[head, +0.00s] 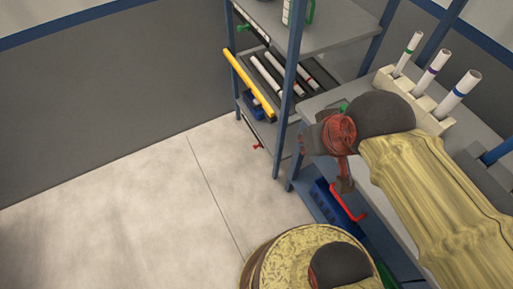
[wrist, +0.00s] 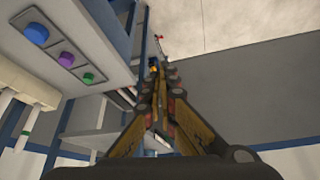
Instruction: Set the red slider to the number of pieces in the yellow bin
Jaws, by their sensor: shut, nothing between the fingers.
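A small red knob (head: 257,147) sits low by the shelf rack in the head view; a small red piece also shows in the wrist view (wrist: 158,37). I cannot tell which red part is the slider.
The bench (head: 458,130) bears a cream holder (head: 394,83) with three upright white pipes. Blue bins stand low under the bench (head: 325,199) and on the rack (head: 257,104). A blue rack post (head: 287,95) stands left of the gripper. The floor (head: 130,200) at left is clear.

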